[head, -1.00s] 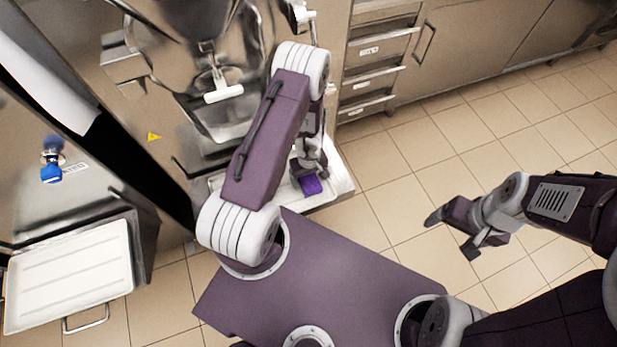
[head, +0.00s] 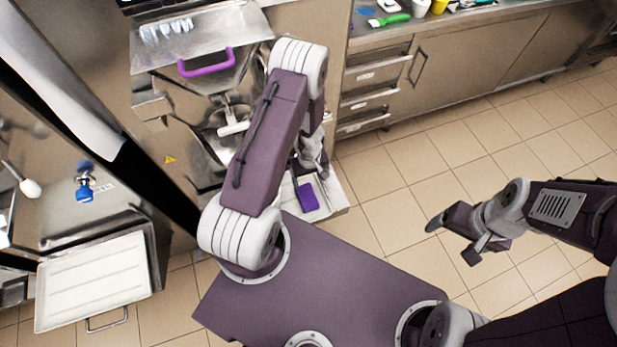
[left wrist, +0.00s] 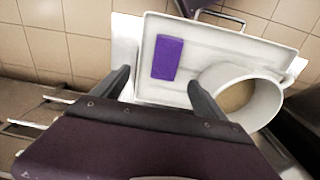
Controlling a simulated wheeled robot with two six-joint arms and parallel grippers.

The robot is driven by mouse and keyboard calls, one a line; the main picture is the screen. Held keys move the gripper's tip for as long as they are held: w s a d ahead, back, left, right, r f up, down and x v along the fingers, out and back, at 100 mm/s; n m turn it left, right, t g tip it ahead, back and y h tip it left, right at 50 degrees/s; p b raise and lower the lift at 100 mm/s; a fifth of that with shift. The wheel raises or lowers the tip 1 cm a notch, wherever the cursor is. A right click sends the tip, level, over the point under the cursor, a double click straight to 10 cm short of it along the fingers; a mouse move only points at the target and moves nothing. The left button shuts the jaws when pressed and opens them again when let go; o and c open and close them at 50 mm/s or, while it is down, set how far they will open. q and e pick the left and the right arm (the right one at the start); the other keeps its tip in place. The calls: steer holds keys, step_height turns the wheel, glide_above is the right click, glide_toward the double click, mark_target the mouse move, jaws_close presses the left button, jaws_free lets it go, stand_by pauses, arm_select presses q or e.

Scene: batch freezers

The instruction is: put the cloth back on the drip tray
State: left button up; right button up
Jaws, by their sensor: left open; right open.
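The purple cloth (head: 307,197) lies flat on the white drip tray (head: 334,192) under the batch freezer. In the left wrist view the cloth (left wrist: 168,57) rests on the grooved tray (left wrist: 222,52), toward its left side. My left gripper (left wrist: 160,92) is open and empty, with its fingers spread just short of the cloth and apart from it in the picture. In the head view the left arm hides part of the tray. My right gripper (head: 452,240) is open and empty above the floor at the right.
A white round container (left wrist: 270,100) stands at the tray's right in the left wrist view. The freezer has a purple handle (head: 206,63). Another white tray (head: 95,281) is at the left. Drawers (head: 365,103) stand behind; the floor at right is clear.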

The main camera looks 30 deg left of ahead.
arm_select(q)
steer(key=w+d+r+m+t+h, duration=0.1)
steer(key=d+r+m, duration=0.1)
steer(key=r, duration=0.3)
steer(key=w+d+r+m, duration=0.1)
steer(key=d+r, duration=0.2)
steer(key=r, duration=0.3)
steer(key=s+r+m+y, duration=0.1)
steer(key=s+r+m, duration=0.5)
steer(key=s+r, duration=0.4)
step_height(320, 180, up, 2)
steer(key=shift+s+r, duration=0.2)
steer(key=shift+s, duration=0.2)
